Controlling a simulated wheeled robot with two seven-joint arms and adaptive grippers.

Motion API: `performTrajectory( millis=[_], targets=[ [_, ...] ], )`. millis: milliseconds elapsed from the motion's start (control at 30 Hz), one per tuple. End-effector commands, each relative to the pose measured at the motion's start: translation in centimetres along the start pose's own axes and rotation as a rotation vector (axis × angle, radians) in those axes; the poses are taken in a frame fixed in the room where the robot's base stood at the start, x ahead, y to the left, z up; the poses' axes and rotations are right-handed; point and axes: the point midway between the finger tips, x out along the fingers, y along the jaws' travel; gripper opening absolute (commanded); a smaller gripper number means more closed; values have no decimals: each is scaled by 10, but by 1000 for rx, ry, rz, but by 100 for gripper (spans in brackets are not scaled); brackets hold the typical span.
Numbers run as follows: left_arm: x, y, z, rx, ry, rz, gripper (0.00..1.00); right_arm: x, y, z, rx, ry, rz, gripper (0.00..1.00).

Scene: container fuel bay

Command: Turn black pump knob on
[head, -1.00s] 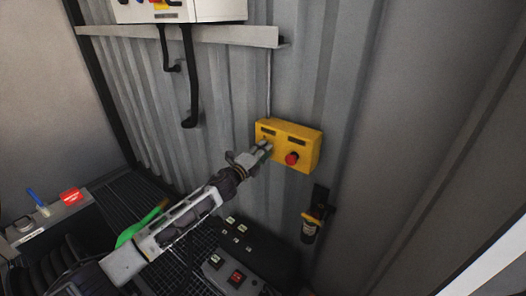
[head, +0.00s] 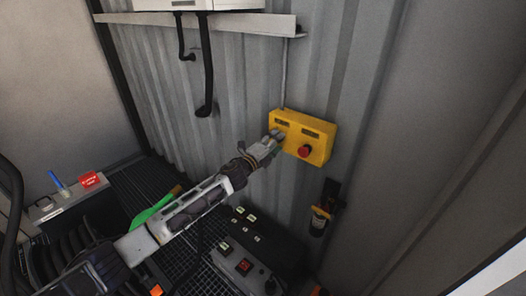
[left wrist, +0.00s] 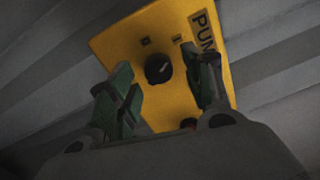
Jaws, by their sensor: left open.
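The black pump knob (left wrist: 158,69) shows in the left wrist view on the face of a yellow control box (head: 318,133), below a partly visible label starting "PUN". In the head view the knob is hidden behind my left gripper (head: 277,139). In the left wrist view the gripper (left wrist: 165,92) is open, one finger on each side of the knob. I cannot tell whether a finger touches it. A red button (head: 304,151) sits on the right part of the box. My right gripper is not in view.
The box hangs on a corrugated grey wall (head: 345,60). A small black and yellow item (head: 320,217) hangs below it. A dark unit with several switches (head: 240,262) stands beneath my arm. A red item (head: 89,179) lies at the left.

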Motion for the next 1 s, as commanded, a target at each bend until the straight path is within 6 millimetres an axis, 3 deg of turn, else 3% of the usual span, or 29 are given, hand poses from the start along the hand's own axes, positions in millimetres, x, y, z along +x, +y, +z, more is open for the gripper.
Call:
performTrajectory(
  millis=[367,1000],
  targets=[
    [-28,0,0,1,-1,1,50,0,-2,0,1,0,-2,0],
    [-93,0,1,0,-2,1,50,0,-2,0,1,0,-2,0]
  ],
)
